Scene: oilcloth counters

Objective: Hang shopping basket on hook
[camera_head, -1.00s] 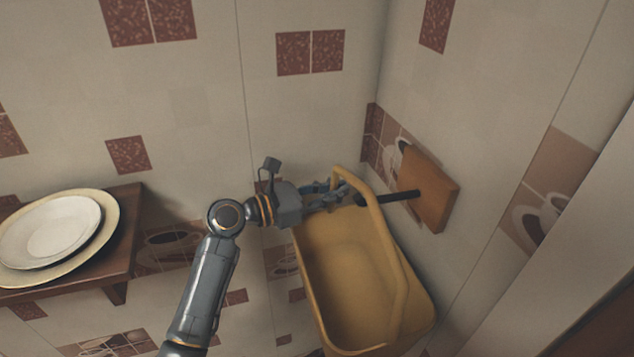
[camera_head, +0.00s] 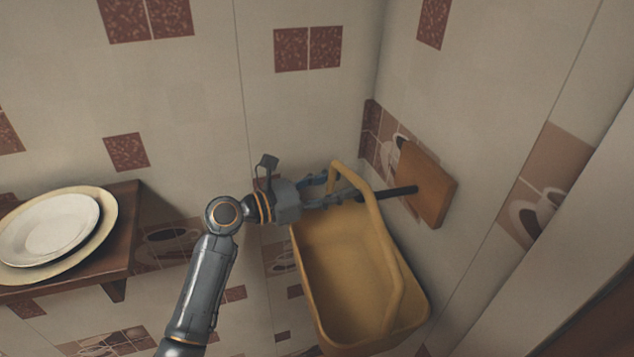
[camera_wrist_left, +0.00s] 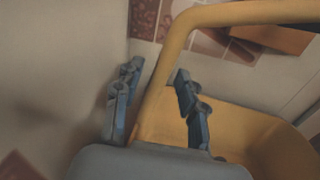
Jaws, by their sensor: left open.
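The yellow shopping basket (camera_head: 350,275) is at the wall corner in the head view, with its handle (camera_head: 380,230) raised. The dark hook (camera_head: 396,191) sticks out from a wooden block (camera_head: 428,184) on the right wall, and the handle crosses it. The basket appears to hang by the handle, though the exact contact is hard to see. My left gripper (camera_head: 335,188) is open, its fingers apart near the handle's upper end. In the left wrist view, the handle (camera_wrist_left: 165,75) passes between the open fingers (camera_wrist_left: 158,103). My right gripper is out of view.
A wooden shelf (camera_head: 122,235) with two stacked plates (camera_head: 50,230) is on the left. Tiled walls meet in a corner behind the basket. The wall between shelf and basket is clear apart from my arm.

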